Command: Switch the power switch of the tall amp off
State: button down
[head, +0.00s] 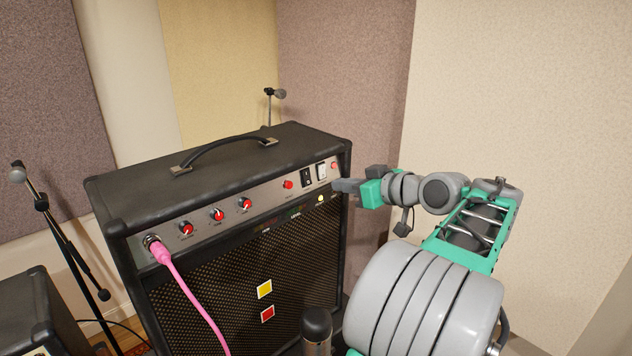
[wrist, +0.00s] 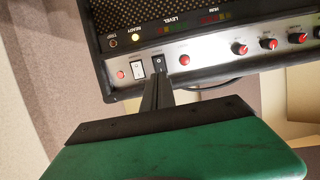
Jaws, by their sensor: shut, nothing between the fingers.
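The tall amp (head: 215,158) is a black cabinet with a silver control panel on its front. Near the panel's right end are a black rocker switch (head: 307,178) and a white rocker switch (head: 321,171). In the wrist view the white switch (wrist: 138,70) and the black switch (wrist: 158,65) sit side by side; their small labels are too blurred to read. My gripper (head: 340,186) is shut and empty at the panel's right end. In the wrist view its fingertips (wrist: 158,80) appear just below the black switch; I cannot tell whether they touch it.
A yellow lamp (wrist: 136,38) marked READY is lit. Red knobs (head: 217,214) line the panel, and a pink cable (head: 185,285) is plugged in at its left. A padded wall (head: 345,80) is behind.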

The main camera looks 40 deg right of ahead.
aim_at(308, 182)
jog(key=p+x, duration=0.2)
jog(key=x, duration=0.7)
jog(key=shift+w, duration=0.4)
jog(key=shift+f, duration=0.1)
